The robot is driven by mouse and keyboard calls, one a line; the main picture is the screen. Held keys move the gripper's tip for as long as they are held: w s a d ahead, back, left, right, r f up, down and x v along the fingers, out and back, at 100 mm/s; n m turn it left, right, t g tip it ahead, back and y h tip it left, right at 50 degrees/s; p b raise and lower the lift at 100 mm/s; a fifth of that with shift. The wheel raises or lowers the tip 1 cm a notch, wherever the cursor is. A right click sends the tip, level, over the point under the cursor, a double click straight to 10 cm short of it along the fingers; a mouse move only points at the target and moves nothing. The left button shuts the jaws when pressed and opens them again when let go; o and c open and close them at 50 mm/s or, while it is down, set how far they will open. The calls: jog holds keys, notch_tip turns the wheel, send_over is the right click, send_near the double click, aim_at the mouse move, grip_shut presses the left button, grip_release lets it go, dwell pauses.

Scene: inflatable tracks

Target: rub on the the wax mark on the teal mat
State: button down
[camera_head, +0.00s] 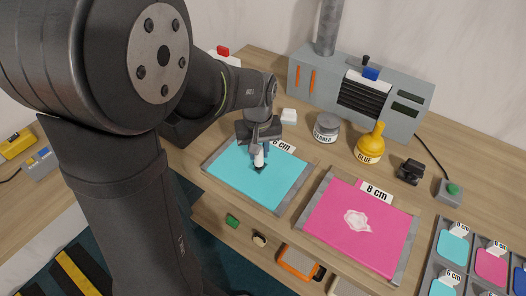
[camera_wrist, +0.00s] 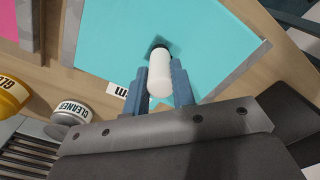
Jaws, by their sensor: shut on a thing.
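The teal mat (camera_head: 262,188) lies on the bench in the head view, with a "6 cm" label at its back edge. It also fills the upper part of the wrist view (camera_wrist: 200,40). My gripper (camera_head: 259,157) is over the mat's back middle, pointing down, shut on a white cylindrical stick (camera_wrist: 160,76). The stick stands about upright between the two blue-grey fingers. A small dark patch (camera_head: 259,168) shows at its lower end, on or just above the mat; I cannot tell whether it is the wax mark, the tip or shadow.
A pink mat (camera_head: 335,220) with a pale splotch lies to the right. Behind stand a cleaner tin (camera_head: 327,128), a yellow glue bottle (camera_head: 370,146), a small white block (camera_head: 289,115) and a grey machine (camera_head: 345,92). A tray of colour swatches (camera_head: 437,262) is at the right front.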

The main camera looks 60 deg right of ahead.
jog(key=shift+w+d, duration=0.1)
jog(key=shift+w, duration=1.8)
jog(key=shift+s+d, duration=0.2)
jog(key=shift+s, duration=3.05)
jog(key=w, duration=0.6)
jog(key=shift+w, duration=0.25)
notch_tip(320, 180, up, 8)
jog(key=shift+s, duration=0.1)
